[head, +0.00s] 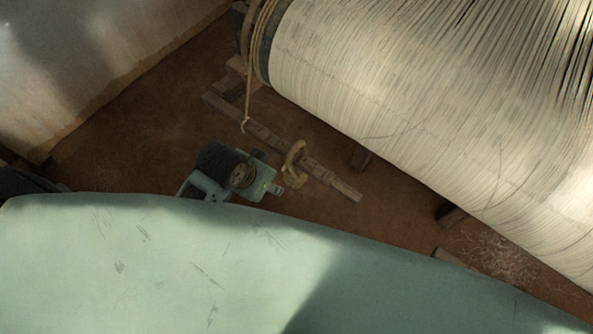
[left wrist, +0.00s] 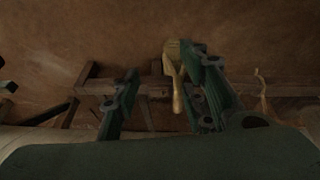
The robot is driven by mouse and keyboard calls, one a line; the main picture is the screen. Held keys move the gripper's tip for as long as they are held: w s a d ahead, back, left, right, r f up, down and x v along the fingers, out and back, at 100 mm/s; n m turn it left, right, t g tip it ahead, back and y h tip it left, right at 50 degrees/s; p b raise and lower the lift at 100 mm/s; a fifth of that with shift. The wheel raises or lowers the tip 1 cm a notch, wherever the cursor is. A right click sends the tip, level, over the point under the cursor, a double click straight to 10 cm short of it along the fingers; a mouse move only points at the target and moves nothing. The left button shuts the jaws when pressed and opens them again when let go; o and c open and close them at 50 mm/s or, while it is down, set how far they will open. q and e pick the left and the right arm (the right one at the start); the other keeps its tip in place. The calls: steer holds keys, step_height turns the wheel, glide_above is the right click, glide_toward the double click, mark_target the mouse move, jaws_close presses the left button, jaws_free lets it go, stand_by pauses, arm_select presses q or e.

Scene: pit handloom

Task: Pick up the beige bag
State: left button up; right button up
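A small beige, curved thing (head: 293,165), which seems to be the beige bag, is at the wooden bar near the middle of the head view. In the left wrist view the beige thing (left wrist: 174,62) has a wider top and a narrow part hanging down. It is beside the inner side of the right-hand finger; I cannot tell whether they touch. My left gripper (left wrist: 163,68) is open, with its fingers spread apart. In the head view my left arm's end is just left of the beige thing, and its fingers are hard to make out. My right gripper is not in view.
A large roll of pale warp threads (head: 400,110) fills the upper right. A rope (head: 250,75) hangs from its left end. A wooden bar (head: 330,178) runs beneath the beige thing. Bare brown floor (head: 150,130) lies to the left, before a pale wall (head: 85,60).

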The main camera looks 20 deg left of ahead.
arm_select(q)
steer(key=h, duration=0.2)
glide_toward(297, 144)
steer(key=f, duration=0.2)
steer(key=shift+m, duration=0.3)
steer(key=shift+d+x, duration=0.15)
steer(key=shift+x, duration=1.7)
steer(key=shift+d+x, duration=0.1)
steer(key=shift+x, duration=1.8)
steer(key=shift+w+r, duration=0.1)
steer(key=shift+r, duration=0.05)
jaws_close()
steer(key=shift+w+r, duration=0.2)
